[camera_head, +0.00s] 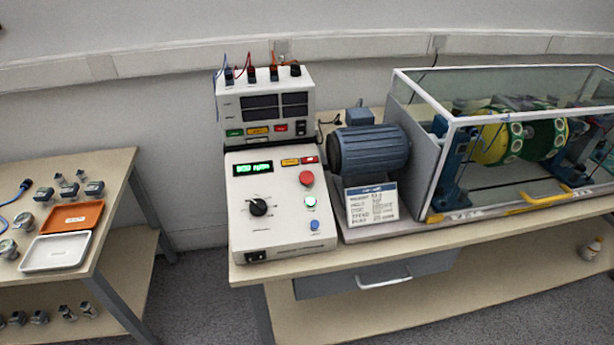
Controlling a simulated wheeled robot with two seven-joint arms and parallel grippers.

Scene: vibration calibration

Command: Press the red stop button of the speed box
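The speed box (240,220) is a white console with a sloped front, standing on the bench in the middle of the head view. Its round red stop button (306,178) sits at the upper right of the panel. Below it are a lit green-white button (310,201) and a small blue button (314,225). A black dial (258,207) is at the left, and a green lit display (253,168) is above it. Nothing covers the red button. Neither of my grippers shows in the view.
A meter box (266,106) with plugged cables stands behind the speed box. To the right are a blue motor (370,150), a sign card (372,204) and a clear guarded rotor case (424,110). A left table holds an orange tray (72,216), a white tray (56,252) and small sensors.

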